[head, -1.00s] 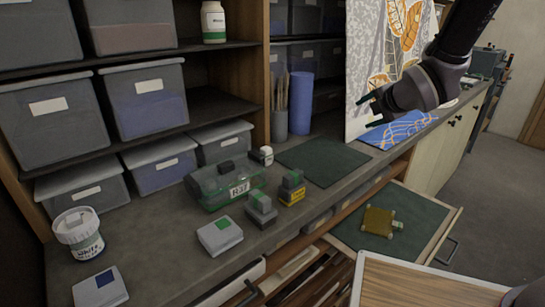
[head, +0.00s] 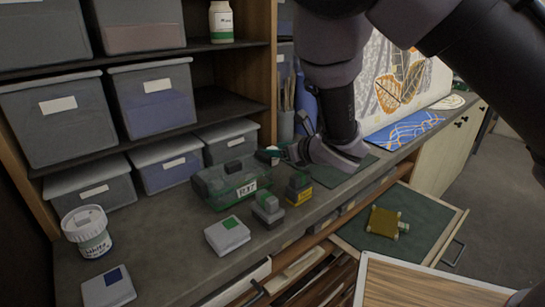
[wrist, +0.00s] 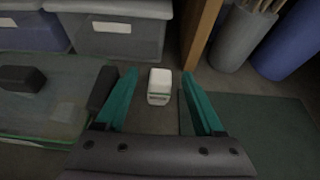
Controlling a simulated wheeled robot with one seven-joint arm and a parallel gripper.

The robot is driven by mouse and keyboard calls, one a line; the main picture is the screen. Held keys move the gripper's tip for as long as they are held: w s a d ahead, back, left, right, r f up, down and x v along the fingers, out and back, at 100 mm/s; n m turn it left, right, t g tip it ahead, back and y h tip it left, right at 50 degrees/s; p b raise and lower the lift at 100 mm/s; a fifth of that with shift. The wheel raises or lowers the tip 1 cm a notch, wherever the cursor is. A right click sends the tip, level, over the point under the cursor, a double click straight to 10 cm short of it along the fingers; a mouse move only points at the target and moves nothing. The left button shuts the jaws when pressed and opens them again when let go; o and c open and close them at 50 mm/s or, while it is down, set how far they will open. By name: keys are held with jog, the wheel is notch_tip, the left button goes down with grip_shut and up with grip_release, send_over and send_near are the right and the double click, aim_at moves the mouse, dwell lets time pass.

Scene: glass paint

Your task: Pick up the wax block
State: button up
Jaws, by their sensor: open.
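A small white block with a thin green band, which looks like the wax block (wrist: 159,84), stands on the grey worktop in the wrist view. It is between the two teal fingers of my gripper (wrist: 159,76), with a gap on each side. My gripper is open and holds nothing. In the head view my gripper (head: 276,154) is low over the worktop, behind the green-based clear case, and the block is mostly hidden there.
The clear case (head: 217,188) with a dark handle is close on the left. A dark green mat (wrist: 270,125) lies on the right. Grey bins (wrist: 117,33), a wooden post (wrist: 203,30) and a grey cup (wrist: 243,38) stand behind. An open drawer (head: 395,240) juts out in front.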

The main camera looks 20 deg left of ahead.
jog(key=x, duration=0.5)
jog(key=shift+f, duration=0.25)
grip_shut()
jog(key=shift+r, duration=0.25)
